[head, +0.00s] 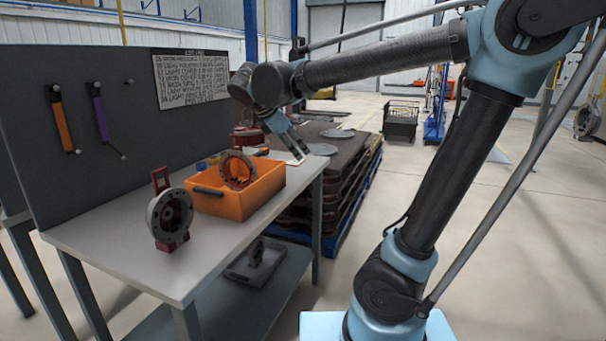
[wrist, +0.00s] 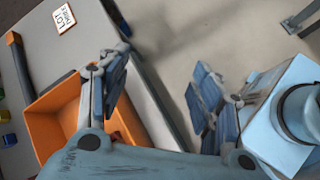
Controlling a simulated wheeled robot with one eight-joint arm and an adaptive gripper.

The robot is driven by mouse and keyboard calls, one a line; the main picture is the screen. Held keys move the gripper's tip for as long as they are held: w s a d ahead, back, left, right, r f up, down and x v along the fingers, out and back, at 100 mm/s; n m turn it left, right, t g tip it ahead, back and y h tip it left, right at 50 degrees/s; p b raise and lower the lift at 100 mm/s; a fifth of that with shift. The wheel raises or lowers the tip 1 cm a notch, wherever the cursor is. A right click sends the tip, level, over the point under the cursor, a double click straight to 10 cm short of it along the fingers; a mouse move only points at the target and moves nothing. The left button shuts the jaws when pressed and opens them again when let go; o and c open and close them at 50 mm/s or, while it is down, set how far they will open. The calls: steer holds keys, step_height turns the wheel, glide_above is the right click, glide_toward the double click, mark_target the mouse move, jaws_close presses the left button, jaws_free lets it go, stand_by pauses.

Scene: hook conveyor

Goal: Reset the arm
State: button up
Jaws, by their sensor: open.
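My gripper (head: 294,146) hangs over the far right end of the workbench (head: 120,245), above and behind the orange bin (head: 232,207). In the wrist view my gripper (wrist: 158,92) has its two fingers spread wide apart with nothing between them. The gap shows the bench edge and the floor. The orange bin also shows in the wrist view (wrist: 52,105), partly hidden behind the left finger. A red-rimmed round part (head: 238,172) sits in the bin in the head view. My arm reaches across the upper right of the head view.
A grey flange on a red stand (head: 170,218) is on the bench, left of the bin. A dark tray (head: 256,265) lies on the lower shelf. Stacked dark slabs (head: 330,180) on a blue pallet stand behind the bench. A card (wrist: 64,17) lies on the bench. Floor at right is open.

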steer(key=s+d+f+m+g+y, duration=0.1)
steer(key=s+d+f+m, duration=0.15)
steer(key=d+f, duration=0.2)
steer(key=s+d+f+m+g, duration=0.1)
steer(key=s+d+f+m, duration=0.1)
steer(key=d+f+m, duration=0.3)
steer(key=s+d+f+m+g+y, duration=0.1)
steer(key=s+d+m+g, duration=0.1)
steer(key=d, duration=0.5)
steer(key=s+d+f+m+y, duration=0.3)
steer(key=s+d+f+m, duration=0.2)
steer(key=s+f+m, duration=0.6)
steer(key=shift+d+f+m+y, duration=0.25)
steer(key=shift+f+m, duration=0.5)
steer(key=shift+f, duration=1.05)
steer(key=shift+s, duration=0.1)
